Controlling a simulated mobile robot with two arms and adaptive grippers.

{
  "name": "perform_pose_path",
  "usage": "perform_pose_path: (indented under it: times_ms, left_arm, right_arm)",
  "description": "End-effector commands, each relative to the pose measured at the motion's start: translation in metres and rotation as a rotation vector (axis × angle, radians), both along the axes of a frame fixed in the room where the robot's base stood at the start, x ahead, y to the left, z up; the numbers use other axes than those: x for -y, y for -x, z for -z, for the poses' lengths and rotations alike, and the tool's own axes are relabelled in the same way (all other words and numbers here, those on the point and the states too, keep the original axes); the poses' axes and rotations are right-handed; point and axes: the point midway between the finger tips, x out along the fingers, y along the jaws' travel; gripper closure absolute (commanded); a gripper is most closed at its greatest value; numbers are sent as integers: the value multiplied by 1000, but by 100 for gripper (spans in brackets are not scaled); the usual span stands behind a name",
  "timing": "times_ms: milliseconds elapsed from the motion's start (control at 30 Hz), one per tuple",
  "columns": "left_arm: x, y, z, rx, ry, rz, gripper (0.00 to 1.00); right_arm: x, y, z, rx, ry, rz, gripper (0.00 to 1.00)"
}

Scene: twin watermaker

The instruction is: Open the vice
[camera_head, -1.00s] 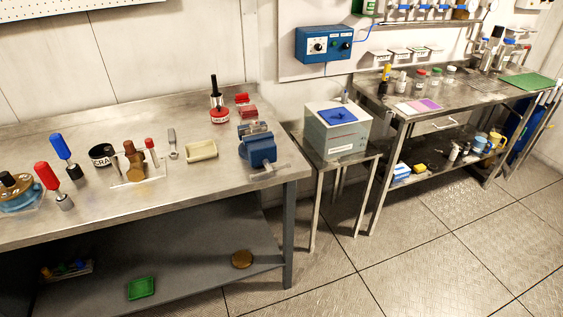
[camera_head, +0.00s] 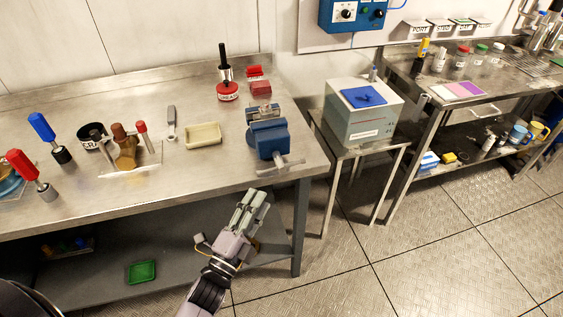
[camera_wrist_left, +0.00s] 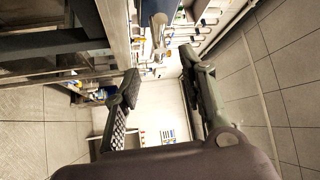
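The blue vice (camera_head: 268,138) sits at the right front corner of the steel workbench. Its grey handle bar (camera_head: 283,167) faces the bench's front edge. The gap between its jaws is too small to judge. My left gripper (camera_head: 252,197) is in front of the bench edge, below and left of the handle, apart from it and empty. In the left wrist view its two fingers (camera_wrist_left: 160,75) are spread wide with nothing between them. A grey metal bar (camera_wrist_left: 158,35) beyond the fingertips may be the vice handle. My right gripper is not in view.
Left of the vice on the workbench (camera_head: 185,185) are a cream tray (camera_head: 202,135), a wrench (camera_head: 171,122) and screwdrivers. A red grease tin (camera_head: 227,91) stands behind. A grey box (camera_head: 362,112) on a small table is to the right. The floor in front is clear.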

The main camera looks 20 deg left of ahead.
Motion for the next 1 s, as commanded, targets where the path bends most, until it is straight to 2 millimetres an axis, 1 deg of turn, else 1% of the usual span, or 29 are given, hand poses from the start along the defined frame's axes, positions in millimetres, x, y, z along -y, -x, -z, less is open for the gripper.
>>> perform_pose_path:
  times_ms: [33, 300, 500, 600, 700, 1000]
  left_arm:
    - [2, -13, -7, 4, 0, 1, 62]
    - [12, -69, -19, 2, 1, 1, 62]
    - [17, -101, -25, 1, 2, 0, 62]
    - [19, -111, -26, -1, 2, -1, 62]
    - [19, -115, -26, -2, 2, 0, 62]
    - [20, -117, -26, -2, 2, 0, 62]
  right_arm:
    - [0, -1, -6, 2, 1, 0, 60]
    - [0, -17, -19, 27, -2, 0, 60]
    - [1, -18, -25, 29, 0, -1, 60]
    - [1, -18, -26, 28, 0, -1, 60]
    - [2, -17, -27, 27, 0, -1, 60]
    - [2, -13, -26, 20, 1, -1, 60]
